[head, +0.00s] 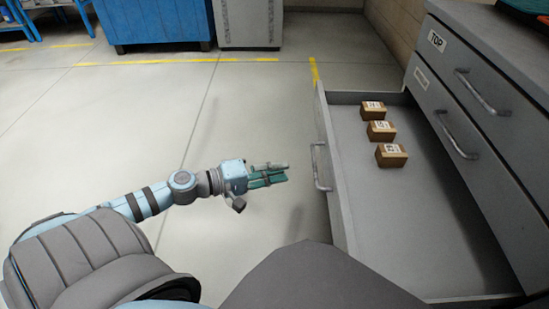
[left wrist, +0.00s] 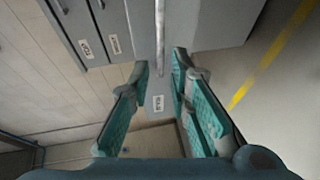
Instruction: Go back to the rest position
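My left gripper (head: 270,176) reaches in from the left in the head view, over the floor. Its teal fingers point right at the handle (head: 319,168) of a pulled-out grey drawer (head: 343,215), with a gap between. In the left wrist view the fingers (left wrist: 161,62) are spread apart with nothing between them. The bar handle (left wrist: 160,35) shows beyond them in that view. My right gripper is not in view.
Three small brown boxes, near (head: 391,155), middle (head: 381,131) and far (head: 373,110), lie in the drawer. The grey cabinet (head: 478,130) stands at right. A blue bin (head: 158,22) is at the back. Floor left of the drawer is clear.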

